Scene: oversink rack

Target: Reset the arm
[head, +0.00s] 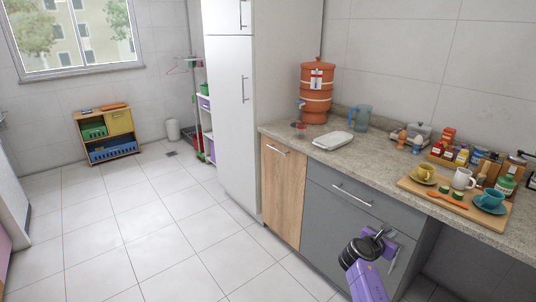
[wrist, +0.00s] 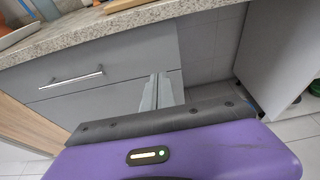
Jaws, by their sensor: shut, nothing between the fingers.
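My gripper (wrist: 157,91) shows in the wrist view with its two pale fingers together and nothing between them. In the head view my purple arm comes up from the bottom edge, and the gripper (head: 385,243) is in front of the grey cabinet (head: 345,215), below the countertop (head: 400,184). The fingertips are hard to make out there. In the wrist view the fingers stand before the right end of the grey drawer front (wrist: 100,60), below the counter edge. I cannot tell the exact gap to the cabinet.
A tall white cabinet (head: 228,110) stands left of the counter. The tiled floor (head: 120,215) at left is clear.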

